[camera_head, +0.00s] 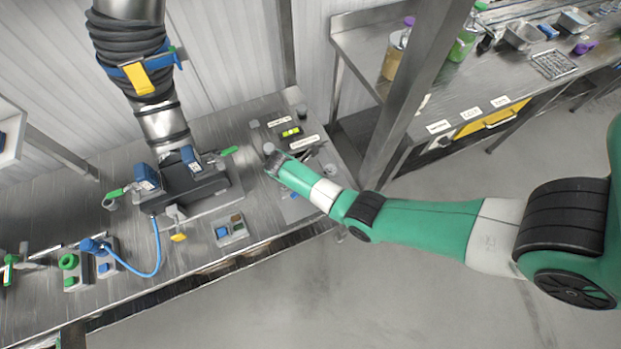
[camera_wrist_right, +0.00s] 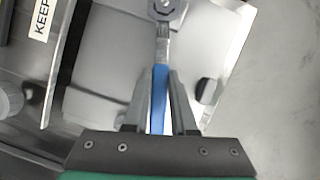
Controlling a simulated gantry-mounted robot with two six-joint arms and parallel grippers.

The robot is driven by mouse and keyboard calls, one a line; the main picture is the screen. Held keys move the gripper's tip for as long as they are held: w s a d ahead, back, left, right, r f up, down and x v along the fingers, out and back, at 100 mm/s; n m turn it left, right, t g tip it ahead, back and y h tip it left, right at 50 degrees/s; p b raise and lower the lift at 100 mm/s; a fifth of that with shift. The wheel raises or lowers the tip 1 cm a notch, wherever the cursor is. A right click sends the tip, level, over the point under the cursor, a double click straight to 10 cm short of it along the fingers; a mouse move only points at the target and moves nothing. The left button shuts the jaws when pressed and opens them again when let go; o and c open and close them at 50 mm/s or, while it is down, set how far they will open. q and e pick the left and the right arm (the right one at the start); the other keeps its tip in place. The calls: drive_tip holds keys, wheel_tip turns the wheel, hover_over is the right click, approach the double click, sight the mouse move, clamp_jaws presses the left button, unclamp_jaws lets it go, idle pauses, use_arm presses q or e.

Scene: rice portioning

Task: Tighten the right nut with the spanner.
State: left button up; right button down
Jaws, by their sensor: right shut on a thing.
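My right gripper (camera_wrist_right: 159,90) is shut on the blue handle of the spanner (camera_wrist_right: 160,84) in the right wrist view. The spanner's grey shank runs straight away from the fingers to a head at the top edge. That head appears to sit around a round, light nut (camera_wrist_right: 166,4), partly cut off by the frame; how firmly it is seated I cannot tell. In the head view my green right arm reaches to the fixture at the right of the bench, and its wrist largely hides the spanner and nut there. My left gripper is out of both views.
The steel bench (camera_head: 262,215) holds a black block with blue parts (camera_head: 195,185), a small tray (camera_head: 231,231) and a blue hose (camera_head: 157,255). A labelled panel with a level vial (camera_head: 291,132) stands behind my right wrist. A metal post rises to its right.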

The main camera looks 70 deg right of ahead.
drive_tip(key=shift+w+d+f+m+b, duration=0.1)
drive_tip(key=shift+w+d+m+b, duration=0.05)
drive_tip(key=shift+w+m+b, duration=0.2)
drive_tip(key=shift+w+d+m+b, duration=0.25)
drive_tip(key=shift+m+b, duration=0.1)
drive_tip(key=shift+b, duration=0.35)
drive_tip(key=shift+w+d+m+g+y+b, duration=0.2)
drive_tip(key=shift+w+m+g+y+b, duration=0.15)
drive_tip(key=shift+m+b, duration=0.45)
drive_tip(key=shift+r, duration=0.2)
